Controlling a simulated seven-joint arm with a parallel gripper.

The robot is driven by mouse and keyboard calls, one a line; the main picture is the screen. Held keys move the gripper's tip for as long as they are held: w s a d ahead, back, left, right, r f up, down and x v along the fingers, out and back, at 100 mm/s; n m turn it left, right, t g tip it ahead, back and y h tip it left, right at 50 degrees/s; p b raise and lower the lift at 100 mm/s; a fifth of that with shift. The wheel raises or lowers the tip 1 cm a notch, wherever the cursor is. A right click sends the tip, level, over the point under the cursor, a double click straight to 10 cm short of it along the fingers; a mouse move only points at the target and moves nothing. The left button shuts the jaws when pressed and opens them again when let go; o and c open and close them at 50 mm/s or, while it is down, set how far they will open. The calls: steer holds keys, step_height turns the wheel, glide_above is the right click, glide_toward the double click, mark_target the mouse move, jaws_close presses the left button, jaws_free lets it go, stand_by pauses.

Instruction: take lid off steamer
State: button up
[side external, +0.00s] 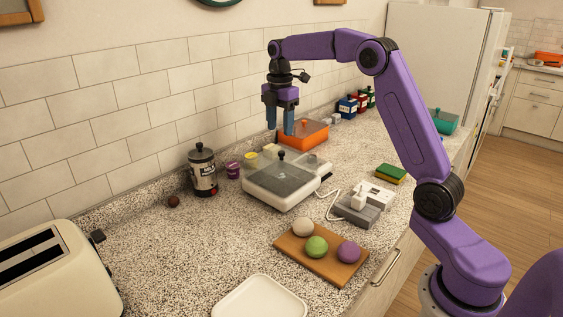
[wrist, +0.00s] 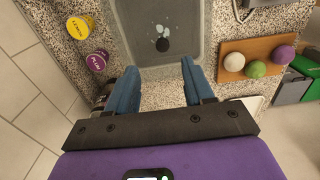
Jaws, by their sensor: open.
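The steamer is a white box (side external: 307,193) on the speckled counter with a grey, see-through lid (side external: 270,180) on top. A dark round knob (side external: 282,155) stands on the lid; in the wrist view the lid (wrist: 135,25) fills the top centre, with its knob (wrist: 162,45) and a few pale marks beside it. The lid sits on the base. My gripper (side external: 281,128) hangs above the counter, its blue fingers pointing down, open and empty. In the wrist view my gripper (wrist: 160,68) has its fingers apart, with the knob beyond the tips and roughly centred between them.
A French press (side external: 203,172), a plum cup (wrist: 97,61) and a lemon cup (wrist: 78,27) stand near the wall. An orange lidded box (side external: 303,137) is behind the steamer. A plug and socket (side external: 358,206) and a wooden board (side external: 320,265) with three balls lie on the right.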

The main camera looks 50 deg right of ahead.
mark_target(282, 152)
steer(key=shift+s+d+f, duration=0.1)
steer(key=shift+f, duration=1.8)
steer(key=shift+s+f, duration=0.1)
steer(key=shift+f, duration=1.8)
jaws_close()
